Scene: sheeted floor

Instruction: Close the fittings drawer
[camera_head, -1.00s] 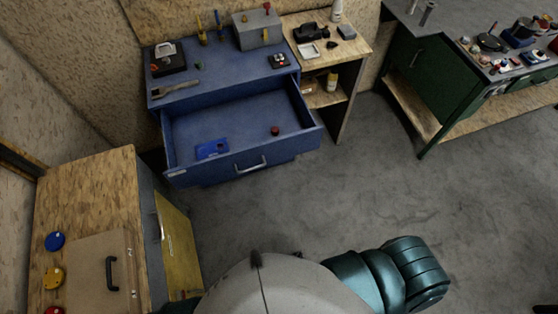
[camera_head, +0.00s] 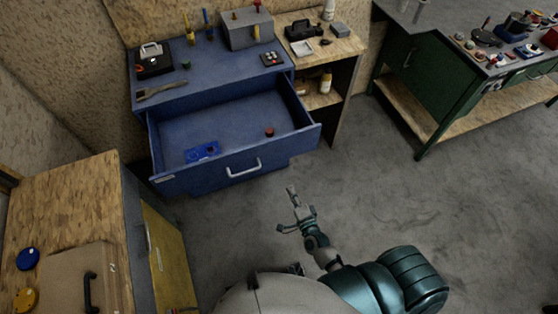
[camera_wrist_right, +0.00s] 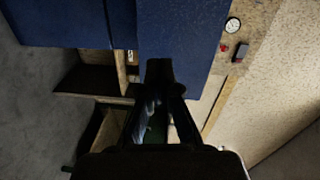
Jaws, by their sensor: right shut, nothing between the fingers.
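The fittings drawer (camera_head: 226,176) is pulled well out of the blue cabinet (camera_head: 205,66) in the head view. Its front carries a pale bar handle (camera_head: 243,168). A blue part (camera_head: 203,152) and a small red round piece (camera_head: 269,132) lie inside. My right gripper (camera_head: 292,190) is shut and empty, to the right of and below the handle in the picture, apart from it. In the right wrist view its dark fingers (camera_wrist_right: 160,66) overlap a blue surface (camera_wrist_right: 180,35), probably the cabinet or drawer; contact cannot be told. My left gripper is not in view.
A wooden shelf unit (camera_head: 345,60) adjoins the cabinet's right side. A green bench (camera_head: 430,75) stands further right. The grey floor (camera_head: 390,190) is clear before the drawer.

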